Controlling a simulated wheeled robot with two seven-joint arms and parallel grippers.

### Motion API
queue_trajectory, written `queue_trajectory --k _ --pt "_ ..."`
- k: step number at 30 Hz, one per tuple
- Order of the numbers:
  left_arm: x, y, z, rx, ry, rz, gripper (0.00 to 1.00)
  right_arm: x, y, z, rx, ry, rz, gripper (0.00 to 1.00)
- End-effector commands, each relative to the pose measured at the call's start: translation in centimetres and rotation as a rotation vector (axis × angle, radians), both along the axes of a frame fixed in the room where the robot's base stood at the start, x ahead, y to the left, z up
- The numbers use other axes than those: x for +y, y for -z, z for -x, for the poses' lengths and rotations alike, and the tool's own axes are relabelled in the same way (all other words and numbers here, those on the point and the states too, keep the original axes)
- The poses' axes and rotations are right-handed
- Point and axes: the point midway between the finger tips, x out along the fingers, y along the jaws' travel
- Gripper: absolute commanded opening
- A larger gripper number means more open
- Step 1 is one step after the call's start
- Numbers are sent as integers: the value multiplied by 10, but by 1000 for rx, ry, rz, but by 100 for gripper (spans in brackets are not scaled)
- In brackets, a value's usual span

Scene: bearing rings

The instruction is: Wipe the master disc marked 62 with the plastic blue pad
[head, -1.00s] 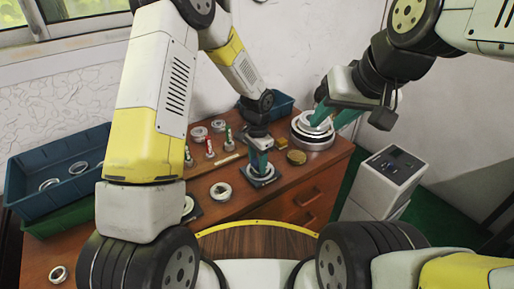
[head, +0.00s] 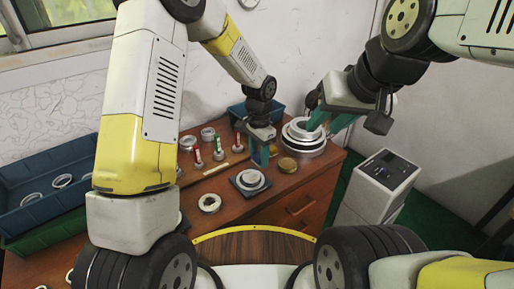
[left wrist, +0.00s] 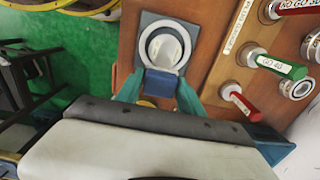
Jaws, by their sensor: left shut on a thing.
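A pale round master disc (head: 250,179) lies on a dark square plate in the head view; the left wrist view shows it too (left wrist: 164,46), with a white rim. I cannot read a marking on it. My left gripper (head: 262,156) is just behind and above the disc in the head view. It is shut on a blue pad (left wrist: 161,83), which overlaps the disc's near edge in the left wrist view; I cannot tell whether they touch. My right gripper (head: 328,123) is at a stack of silver rings (head: 304,146) on the right; whether it grips one is unclear.
Several red and green handled gauges (head: 218,146) stand behind the disc. A loose ring (head: 209,203) lies to its left. Blue bins (head: 45,183) stand at the left; a grey cabinet (head: 378,190) stands at the right.

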Motion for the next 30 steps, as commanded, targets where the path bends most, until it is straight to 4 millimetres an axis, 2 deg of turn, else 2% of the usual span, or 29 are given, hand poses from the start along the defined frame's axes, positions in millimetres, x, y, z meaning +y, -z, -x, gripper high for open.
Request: queue_trajectory --k 11,27,30 --pt "-5 -30 5 -1 -2 1 7 0 0 0 0 0 0 36" --pt "-5 -31 5 0 -3 0 7 0 0 0 0 0 0 36" --pt "-8 -28 11 1 -1 -1 7 0 0 0 0 0 0 36"
